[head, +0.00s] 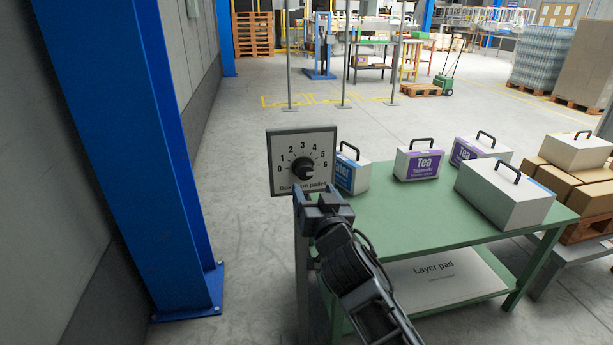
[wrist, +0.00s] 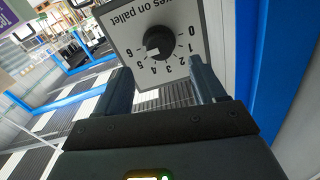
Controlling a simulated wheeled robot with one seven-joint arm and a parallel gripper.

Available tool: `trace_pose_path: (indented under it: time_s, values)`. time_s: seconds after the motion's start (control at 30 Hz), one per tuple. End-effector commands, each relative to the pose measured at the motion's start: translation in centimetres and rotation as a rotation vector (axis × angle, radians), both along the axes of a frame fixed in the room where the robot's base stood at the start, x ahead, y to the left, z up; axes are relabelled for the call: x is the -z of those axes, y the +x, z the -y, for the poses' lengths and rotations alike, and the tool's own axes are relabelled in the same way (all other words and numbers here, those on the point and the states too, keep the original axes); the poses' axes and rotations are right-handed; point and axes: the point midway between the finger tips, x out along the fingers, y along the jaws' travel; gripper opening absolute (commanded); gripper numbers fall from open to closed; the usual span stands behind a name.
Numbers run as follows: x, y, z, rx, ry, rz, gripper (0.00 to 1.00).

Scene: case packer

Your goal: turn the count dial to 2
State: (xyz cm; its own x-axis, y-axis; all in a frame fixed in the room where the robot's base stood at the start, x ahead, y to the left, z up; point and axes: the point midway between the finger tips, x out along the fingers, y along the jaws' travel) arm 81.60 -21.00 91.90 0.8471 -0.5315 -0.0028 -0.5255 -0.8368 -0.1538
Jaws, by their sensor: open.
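The count dial is a black round knob (head: 303,168) on a pale square panel (head: 273,147) with numbers 0 to 6 in an arc. The panel stands on a post left of the green table. A small light mark shows on the knob, but I cannot tell surely which number it points at. The knob also shows in the wrist view (wrist: 158,42), beyond my fingertips. My gripper (head: 318,192) is open and empty, in front of the panel's lower edge and hiding part of its lettering. In the wrist view the fingers (wrist: 162,84) are spread apart, with the knob not between them.
The green table (head: 400,215) stands right of the panel, bearing several handled cases, including a white one (head: 505,195). A layer pad (head: 440,278) lies on its lower shelf. A blue column (head: 130,150) rises at the left. Floor between column and post is clear.

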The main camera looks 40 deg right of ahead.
Motion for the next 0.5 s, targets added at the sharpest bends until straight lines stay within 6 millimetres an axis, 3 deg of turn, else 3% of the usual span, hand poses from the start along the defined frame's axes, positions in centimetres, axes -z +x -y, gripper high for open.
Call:
trace_pose_path:
  time_s: [0.5]
  values:
    - [-0.4, 5.6, 3.7, 0.007, 0.003, 0.005, 0.69]
